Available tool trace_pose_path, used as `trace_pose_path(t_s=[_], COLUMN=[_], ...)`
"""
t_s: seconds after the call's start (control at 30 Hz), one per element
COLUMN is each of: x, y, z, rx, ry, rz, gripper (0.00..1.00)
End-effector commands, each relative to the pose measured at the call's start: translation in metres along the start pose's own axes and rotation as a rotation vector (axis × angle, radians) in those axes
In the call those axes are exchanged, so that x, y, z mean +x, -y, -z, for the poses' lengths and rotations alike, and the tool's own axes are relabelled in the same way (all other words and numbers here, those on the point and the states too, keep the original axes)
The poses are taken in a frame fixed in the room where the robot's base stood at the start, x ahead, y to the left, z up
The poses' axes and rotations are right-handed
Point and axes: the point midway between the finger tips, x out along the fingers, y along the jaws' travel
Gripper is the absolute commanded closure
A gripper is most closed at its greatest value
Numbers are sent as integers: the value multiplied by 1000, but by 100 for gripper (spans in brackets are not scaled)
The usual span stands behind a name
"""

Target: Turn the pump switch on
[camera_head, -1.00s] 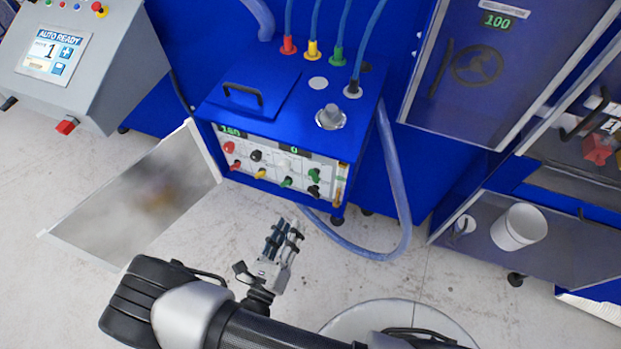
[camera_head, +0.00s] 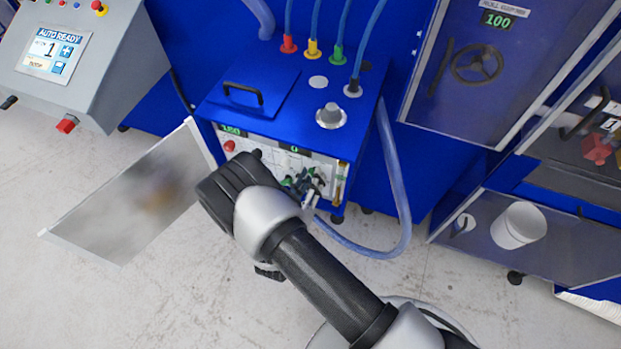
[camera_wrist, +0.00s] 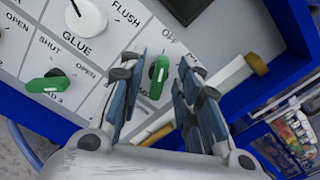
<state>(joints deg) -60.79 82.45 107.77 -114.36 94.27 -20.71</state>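The blue machine's white control panel (camera_head: 285,160) carries several coloured knobs and is partly hidden by my arm in the head view. My gripper (camera_head: 312,187) is at the panel's right part. In the wrist view my gripper (camera_wrist: 158,95) is open, with its two fingers apart on either side of a green switch handle (camera_wrist: 159,75). Whether they touch it cannot be told. A label beginning with "O" stands above this handle; no pump label is readable. A white dial (camera_wrist: 85,16) marked GLUE and FLUSH and another green handle (camera_wrist: 48,83) are to the left.
A hinged panel door (camera_head: 130,195) stands open at the left. A blue hose (camera_head: 395,190) loops down at the right of the machine. A grey console (camera_head: 70,60) is at the far left, and a white bucket (camera_head: 519,225) stands on a shelf at the right.

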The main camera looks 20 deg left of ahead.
Motion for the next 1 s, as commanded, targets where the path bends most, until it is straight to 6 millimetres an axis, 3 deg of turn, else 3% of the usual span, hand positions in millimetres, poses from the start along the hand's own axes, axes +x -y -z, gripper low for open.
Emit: trace_pose_path(t_s=[0.2,0.67,1.0], x=[0,0,0], y=[0,0,0], z=[0,0,0], rx=[0,0,6], ry=[0,0,0], rz=[0,0,0], gripper=[70,100,100])
